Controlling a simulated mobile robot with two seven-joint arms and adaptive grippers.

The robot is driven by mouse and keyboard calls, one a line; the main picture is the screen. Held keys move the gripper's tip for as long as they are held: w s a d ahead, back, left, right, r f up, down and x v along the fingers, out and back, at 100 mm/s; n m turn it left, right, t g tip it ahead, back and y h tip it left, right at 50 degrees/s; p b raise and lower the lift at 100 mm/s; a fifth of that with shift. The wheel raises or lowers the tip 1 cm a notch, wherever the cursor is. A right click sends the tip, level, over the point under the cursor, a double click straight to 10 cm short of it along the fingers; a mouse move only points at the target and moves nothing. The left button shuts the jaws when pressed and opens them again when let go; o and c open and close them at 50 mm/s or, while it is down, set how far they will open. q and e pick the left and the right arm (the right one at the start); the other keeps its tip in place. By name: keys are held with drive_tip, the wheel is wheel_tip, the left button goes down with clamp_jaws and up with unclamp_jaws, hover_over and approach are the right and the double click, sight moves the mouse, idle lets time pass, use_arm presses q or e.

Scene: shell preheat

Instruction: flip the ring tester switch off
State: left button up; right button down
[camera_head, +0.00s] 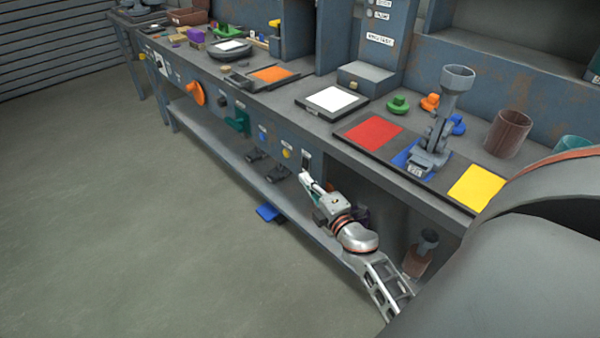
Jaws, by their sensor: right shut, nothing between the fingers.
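The front panel of the long grey workbench carries a small dark switch with a light plate (306,160), which may be the ring tester switch; its label and position are too small to read. My right gripper (305,177) is shut and empty, with its fingertips just below and in front of this switch. I cannot tell whether they touch it. A yellow round button (287,153) sits on the panel to the left of the switch. My left gripper does not show.
The benchtop holds a red pad (374,131), a yellow pad (477,188), a white pad (331,98) and a grey funnel-topped device (440,120). An orange knob (195,93) and a green part (238,121) stick out of the panel. A lower shelf runs underneath. The floor at left is clear.

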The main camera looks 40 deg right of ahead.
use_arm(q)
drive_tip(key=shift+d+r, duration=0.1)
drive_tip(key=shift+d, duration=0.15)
use_arm(e)
drive_tip(key=s, duration=0.4)
drive_tip(key=shift+a+r, duration=0.1)
drive_tip(key=shift+a, duration=0.3)
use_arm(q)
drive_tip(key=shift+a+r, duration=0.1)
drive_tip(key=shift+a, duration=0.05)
use_arm(e)
drive_tip(key=shift+a, duration=0.1)
